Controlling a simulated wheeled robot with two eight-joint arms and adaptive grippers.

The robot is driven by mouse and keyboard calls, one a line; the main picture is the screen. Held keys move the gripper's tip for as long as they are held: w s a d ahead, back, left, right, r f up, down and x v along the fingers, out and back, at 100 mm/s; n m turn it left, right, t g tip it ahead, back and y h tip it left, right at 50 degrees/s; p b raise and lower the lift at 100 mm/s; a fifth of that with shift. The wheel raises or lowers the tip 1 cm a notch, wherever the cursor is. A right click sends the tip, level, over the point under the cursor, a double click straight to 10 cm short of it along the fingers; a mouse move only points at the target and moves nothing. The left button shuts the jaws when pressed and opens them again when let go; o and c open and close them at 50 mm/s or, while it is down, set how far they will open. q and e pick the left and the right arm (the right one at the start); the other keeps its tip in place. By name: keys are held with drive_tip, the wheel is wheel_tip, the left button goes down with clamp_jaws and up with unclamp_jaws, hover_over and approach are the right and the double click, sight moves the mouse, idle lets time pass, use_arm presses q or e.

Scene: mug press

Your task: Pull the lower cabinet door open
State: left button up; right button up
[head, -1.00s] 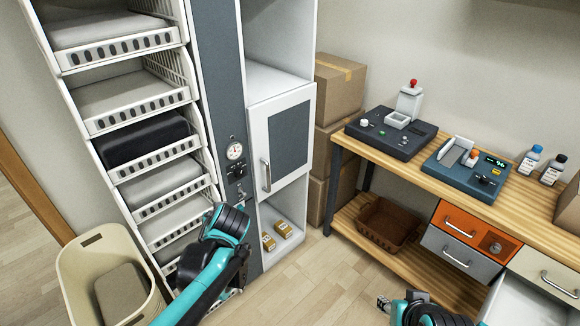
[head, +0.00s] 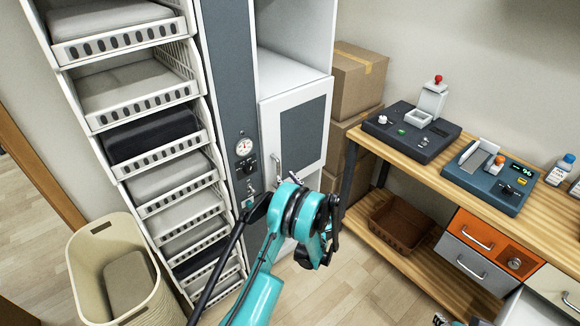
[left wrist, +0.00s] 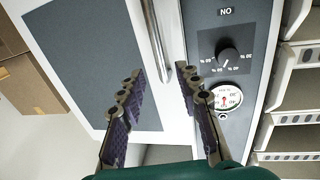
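The cabinet door (head: 302,135) is white with a dark grey panel and looks shut. Its vertical metal handle (head: 277,170) is on the door's left side, partly hidden by my left arm. In the left wrist view my left gripper (left wrist: 159,69) is open and empty. The handle (left wrist: 156,38) runs between its fingertips in the picture; contact cannot be seen. Only a sliver of my right gripper (head: 440,320) shows at the bottom edge.
A grey column with a gauge (head: 243,147) and knob stands left of the door, beside a rack of white baskets (head: 160,145). A beige bin (head: 100,235) stands at lower left. Cardboard boxes (head: 357,85) and a wooden bench (head: 400,160) are on the right.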

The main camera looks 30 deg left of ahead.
sight(279, 169)
use_arm(q)
drive_tip(key=b+x, duration=0.2)
drive_tip(key=x, duration=0.5)
drive_tip(key=shift+f, duration=0.1)
drive_tip(key=shift+w+a, duration=0.2)
drive_tip(key=shift+a, duration=0.1)
clamp_jaws()
